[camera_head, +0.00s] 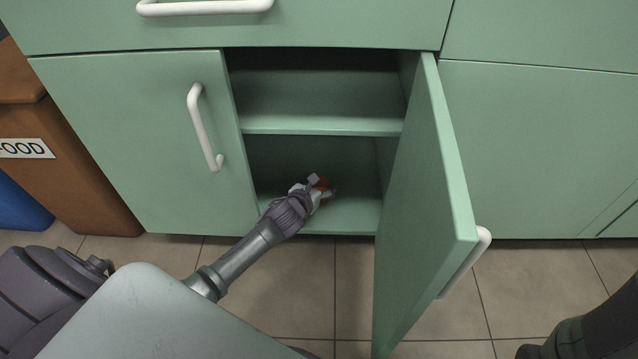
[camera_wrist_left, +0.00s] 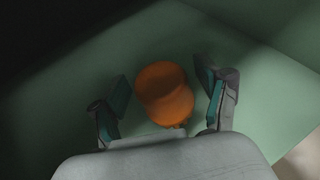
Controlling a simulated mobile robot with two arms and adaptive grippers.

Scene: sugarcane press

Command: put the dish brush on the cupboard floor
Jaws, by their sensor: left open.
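The cupboard stands open, and its green floor (camera_head: 345,217) shows below a single shelf. My left gripper (camera_head: 321,186) reaches inside, low over the cupboard floor. In the left wrist view the orange round dish brush (camera_wrist_left: 165,93) is between the two spread fingers of my left gripper (camera_wrist_left: 167,98), with a gap on each side. It appears to rest on the green cupboard floor (camera_wrist_left: 75,85). Its lower end is hidden by the gripper body. My right gripper is not seen.
The open door (camera_head: 428,200) with a white handle stands to the right of the opening. The shelf (camera_head: 320,125) is above my left gripper. A closed door (camera_head: 145,140) is at the left. A brown bin (camera_head: 75,175) stands at the far left. The cupboard floor beside the brush looks clear.

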